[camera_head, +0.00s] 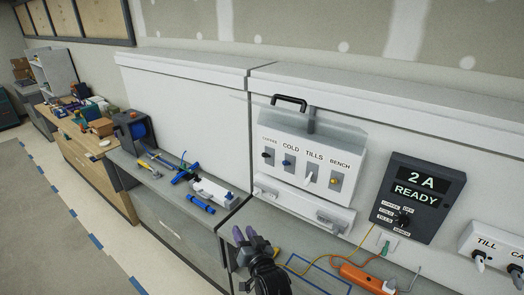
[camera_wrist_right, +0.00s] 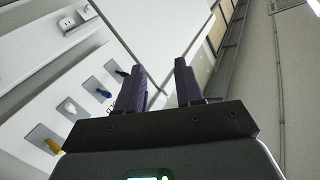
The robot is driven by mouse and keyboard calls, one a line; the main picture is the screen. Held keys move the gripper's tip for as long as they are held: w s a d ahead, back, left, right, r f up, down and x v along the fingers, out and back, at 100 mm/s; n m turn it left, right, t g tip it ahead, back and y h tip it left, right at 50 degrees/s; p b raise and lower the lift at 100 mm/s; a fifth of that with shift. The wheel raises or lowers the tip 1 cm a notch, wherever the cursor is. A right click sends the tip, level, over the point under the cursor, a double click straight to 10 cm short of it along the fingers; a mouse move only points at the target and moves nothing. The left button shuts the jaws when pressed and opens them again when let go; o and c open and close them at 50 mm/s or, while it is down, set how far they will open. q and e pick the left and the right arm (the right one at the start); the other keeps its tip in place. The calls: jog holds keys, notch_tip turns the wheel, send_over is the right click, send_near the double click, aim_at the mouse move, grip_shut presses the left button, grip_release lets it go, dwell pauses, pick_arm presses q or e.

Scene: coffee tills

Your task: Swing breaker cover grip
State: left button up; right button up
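The breaker box (camera_head: 305,150) is on the wall panel, with switches under labels, COLD, TILLS and BENCH among them. A clear cover (camera_head: 345,130) spans its upper part, and its exact angle is hard to tell. The black cover grip (camera_head: 289,99) is a bar at the top of the box. My right gripper (camera_head: 244,233) has purple fingers, open and empty, below and left of the box, apart from the grip. In the right wrist view the open fingers (camera_wrist_right: 159,66) have a clear gap, with the switches (camera_wrist_right: 97,89) to their left. My left gripper is out of view.
A dark display unit (camera_head: 428,195) reading 2 A READY is right of the box. An orange power strip (camera_head: 366,278) and cables lie on the counter below. Blue tools (camera_head: 186,172) and a dark box with a blue reel (camera_head: 132,130) sit on the left counter.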

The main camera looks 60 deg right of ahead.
jog(key=w+d+r+m+g+h, duration=0.2)
jog(key=d+r+m+h, duration=0.5)
jog(key=d+r, duration=0.1)
jog(key=m+g+h+b, duration=0.4)
jog(key=m+g, duration=0.9)
jog(key=m, duration=0.5)
send_near(288, 100)
jog(key=d+p, duration=0.1)
jog(key=d, duration=0.1)
jog(key=d+p, duration=0.1)
jog(key=d, duration=0.2)
jog(key=d+r+p, duration=0.1)
jog(key=d, duration=0.2)
jog(key=shift+s+d+p, duration=0.15)
jog(key=shift+s+p, duration=0.1)
jog(key=shift+p, duration=0.1)
jog(key=shift+f, duration=0.15)
jog(key=shift+c, duration=0.9)
grip_shut()
